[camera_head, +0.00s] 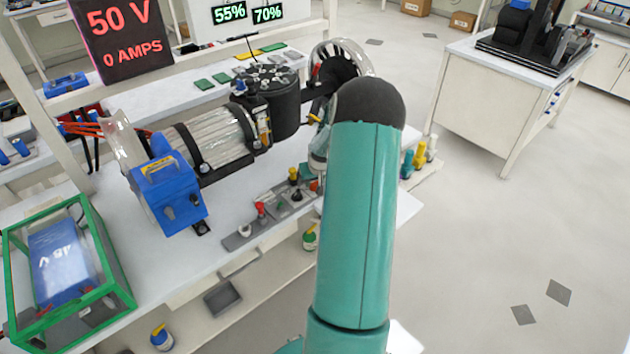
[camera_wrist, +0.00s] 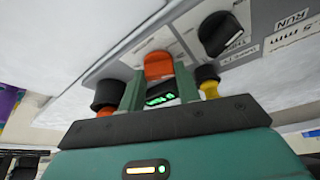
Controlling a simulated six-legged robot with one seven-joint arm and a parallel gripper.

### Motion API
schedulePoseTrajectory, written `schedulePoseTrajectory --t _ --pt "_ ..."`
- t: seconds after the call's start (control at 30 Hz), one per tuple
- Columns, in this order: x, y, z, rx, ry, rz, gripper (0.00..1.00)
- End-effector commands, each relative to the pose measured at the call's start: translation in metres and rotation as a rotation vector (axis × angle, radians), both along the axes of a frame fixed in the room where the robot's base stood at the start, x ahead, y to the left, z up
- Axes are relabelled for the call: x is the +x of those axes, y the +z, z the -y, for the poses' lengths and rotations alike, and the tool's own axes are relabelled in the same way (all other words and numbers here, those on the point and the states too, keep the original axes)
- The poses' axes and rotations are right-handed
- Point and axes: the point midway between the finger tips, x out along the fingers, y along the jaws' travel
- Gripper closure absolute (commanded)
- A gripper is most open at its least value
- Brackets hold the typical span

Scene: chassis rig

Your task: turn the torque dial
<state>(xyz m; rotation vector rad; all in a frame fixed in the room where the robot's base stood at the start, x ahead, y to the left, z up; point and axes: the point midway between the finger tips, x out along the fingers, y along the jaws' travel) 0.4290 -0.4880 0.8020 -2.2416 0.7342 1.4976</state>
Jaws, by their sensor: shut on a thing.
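In the wrist view, my gripper (camera_wrist: 159,72) has its two green fingers on either side of an orange knob (camera_wrist: 158,62) and is shut on it. A small display with green characters (camera_wrist: 160,98) shows below the knob, between the fingers. A black dial (camera_wrist: 219,33) sits on the grey panel to the upper right, apart from the fingers. The small print beside the dials is too blurred and turned to tell which is the torque dial. In the head view, the orange knob (camera_head: 314,186) shows at the panel's right end; my arm hides my gripper.
A yellow-stemmed knob (camera_wrist: 207,79) and a black-topped knob (camera_wrist: 105,95) stand close beside my fingers. In the head view, the grey control panel (camera_head: 240,239) lies on the white bench, in front of the motor rig (camera_head: 215,135). Open floor (camera_head: 480,240) lies to the right.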

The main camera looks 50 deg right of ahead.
Motion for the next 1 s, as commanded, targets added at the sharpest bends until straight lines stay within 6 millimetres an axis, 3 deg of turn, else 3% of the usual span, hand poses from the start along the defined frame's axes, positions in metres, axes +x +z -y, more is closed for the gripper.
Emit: schedulePoseTrajectory --t 0.27,1.0 --pt "0.0017 0.0003 -0.002 -0.002 -0.095 -0.002 0.9" --pt "0.005 0.0003 -0.0034 -0.001 -0.659 0.0 0.9"
